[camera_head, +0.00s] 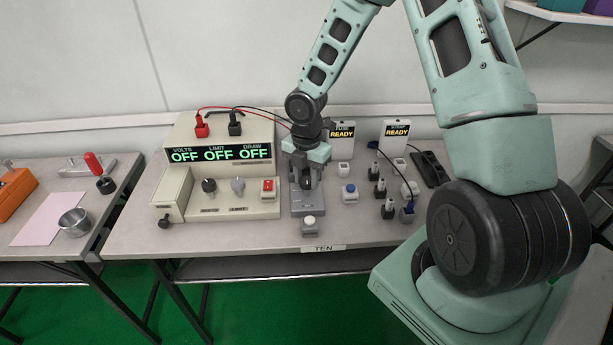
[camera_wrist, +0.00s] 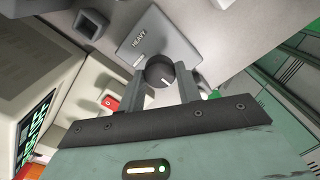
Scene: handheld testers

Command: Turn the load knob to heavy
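The load knob (camera_wrist: 160,70) is a dark round knob with a white pointer line, on a grey unit (camera_wrist: 190,48) with the word HEAVY printed on its face. In the wrist view the pointer line is on the knob's side away from that word. My gripper (camera_wrist: 161,75) points at the unit with one finger on each side of the knob. The fingers are apart by about the knob's width; whether they touch it is unclear. In the head view my gripper (camera_head: 307,180) is over the grey unit (camera_head: 299,203) and hides the knob.
A beige power supply (camera_head: 225,142) reading OFF stands left of the unit, with its knob panel (camera_head: 235,205) in front. Right are several small plugs and buttons (camera_head: 349,193) and two READY displays (camera_head: 397,131). A small block with a white button (camera_head: 310,224) is in front.

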